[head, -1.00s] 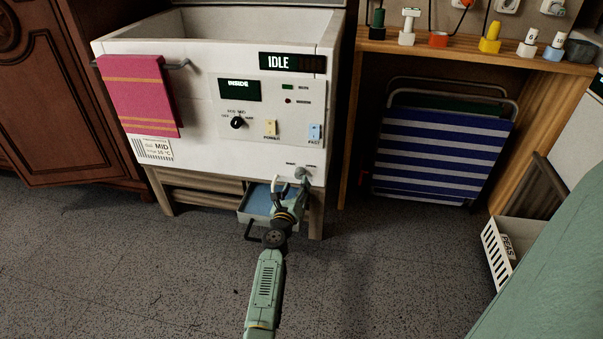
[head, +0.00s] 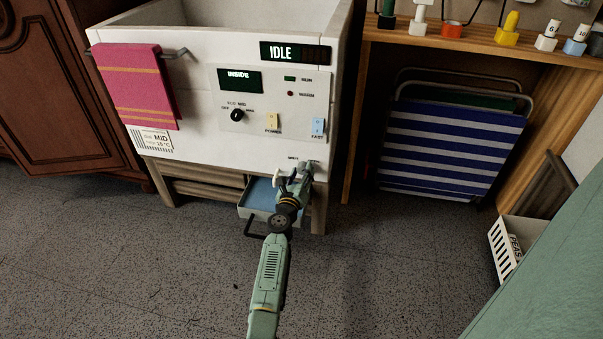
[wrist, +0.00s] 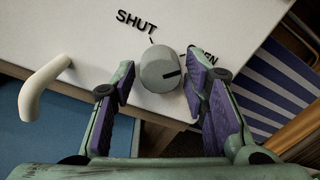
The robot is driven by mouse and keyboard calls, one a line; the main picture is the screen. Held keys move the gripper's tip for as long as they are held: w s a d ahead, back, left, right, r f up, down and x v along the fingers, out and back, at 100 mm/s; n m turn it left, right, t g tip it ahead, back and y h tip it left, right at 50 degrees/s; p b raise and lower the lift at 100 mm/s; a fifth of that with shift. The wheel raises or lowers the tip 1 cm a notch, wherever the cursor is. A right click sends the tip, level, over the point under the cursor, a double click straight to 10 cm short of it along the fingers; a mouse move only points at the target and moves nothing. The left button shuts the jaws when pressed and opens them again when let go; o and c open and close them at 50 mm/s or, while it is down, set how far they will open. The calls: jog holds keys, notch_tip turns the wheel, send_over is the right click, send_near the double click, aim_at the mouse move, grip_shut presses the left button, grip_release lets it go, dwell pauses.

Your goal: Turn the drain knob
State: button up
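The drain knob (wrist: 161,69) is a round grey-green knob on the white front panel in the wrist view. Its dark line points right, towards the partly covered OPEN mark; the SHUT mark (wrist: 137,20) is at the upper left. My gripper (wrist: 161,75) is open, with its purple-padded fingers on either side of the knob. A gap shows on the left; on the right the finger is very close, and I cannot tell whether it touches. In the head view my gripper (head: 293,177) is at the panel's lower right corner, largely hiding the knob.
A white spout (wrist: 42,88) sticks out left of the knob, above a blue-bottomed tray (head: 259,196). The white basin unit (head: 190,70) has a display reading IDLE (head: 295,52). A pink towel (head: 138,85) hangs at its left. A blue-striped folded chair (head: 445,145) stands to the right.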

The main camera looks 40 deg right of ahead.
jog(key=c, duration=0.8)
jog(key=shift+c, duration=0.2)
jog(key=shift+n, duration=0.4)
jog(key=n, duration=0.8)
jog(key=shift+d+r+n+t, duration=0.1)
jog(key=shift+n+t, duration=0.2)
jog(key=n, duration=0.4)
jog(key=shift+r+n+p, duration=0.1)
jog(key=shift+n+p, duration=0.2)
jog(key=shift+p, duration=0.05)
jog(key=shift+n, duration=2.1)
jog(key=shift+o, duration=0.2)
jog(key=shift+t, duration=0.3)
jog(key=shift+c, duration=0.2)
